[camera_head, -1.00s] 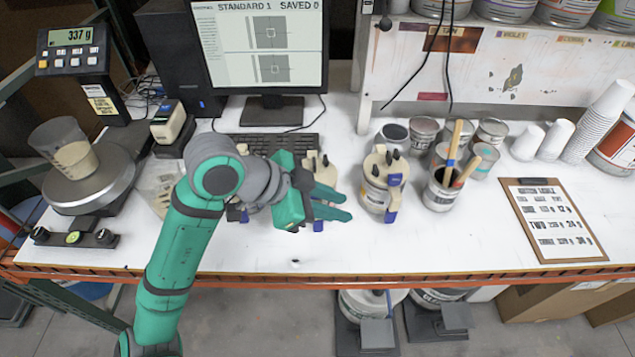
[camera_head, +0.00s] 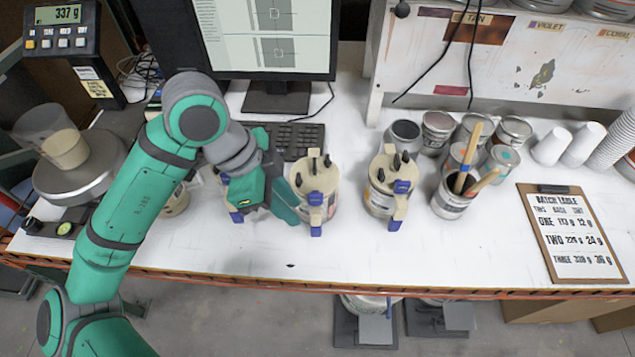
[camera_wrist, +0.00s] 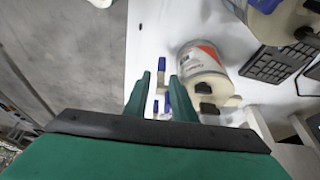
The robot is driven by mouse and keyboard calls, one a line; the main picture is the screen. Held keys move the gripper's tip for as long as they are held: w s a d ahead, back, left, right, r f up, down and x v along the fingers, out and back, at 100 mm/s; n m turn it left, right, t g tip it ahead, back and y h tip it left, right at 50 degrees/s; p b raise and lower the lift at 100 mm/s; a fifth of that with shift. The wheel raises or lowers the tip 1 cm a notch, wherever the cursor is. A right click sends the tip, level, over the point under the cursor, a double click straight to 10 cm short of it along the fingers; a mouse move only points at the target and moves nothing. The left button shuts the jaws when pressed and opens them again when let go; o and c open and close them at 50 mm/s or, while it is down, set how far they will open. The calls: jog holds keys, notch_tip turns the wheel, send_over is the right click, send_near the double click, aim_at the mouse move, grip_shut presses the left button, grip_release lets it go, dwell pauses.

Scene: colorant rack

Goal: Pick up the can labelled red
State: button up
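Several cream-topped dispenser cans with dark knobs and blue fittings stand on the white bench. In the head view one can (camera_head: 316,180) is just right of my gripper (camera_head: 285,205), another can (camera_head: 381,195) is further right, and a third is mostly hidden behind my gripper. In the wrist view a can with an orange-red and white label (camera_wrist: 196,52) lies beyond my fingertips (camera_wrist: 163,85). Its label text is too small to read, so I cannot tell which can is labelled red. My fingers are apart; blue fittings show close around them, but nothing is gripped.
A keyboard (camera_head: 300,138) and monitor (camera_head: 262,35) stand behind the cans. A pot with brushes (camera_head: 449,200), small tins, paper cups (camera_head: 551,147) and a clipboard (camera_head: 568,235) are to the right. A scale (camera_head: 78,175) is at left. The bench front is clear.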

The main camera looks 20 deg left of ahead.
aim_at(313, 226)
jog(key=x, duration=0.9)
jog(key=shift+w+d+f, duration=0.25)
jog(key=shift+w, duration=0.05)
jog(key=shift+w+d+f, duration=0.1)
jog(key=shift+f, duration=0.3)
grip_shut()
dwell(0.8)
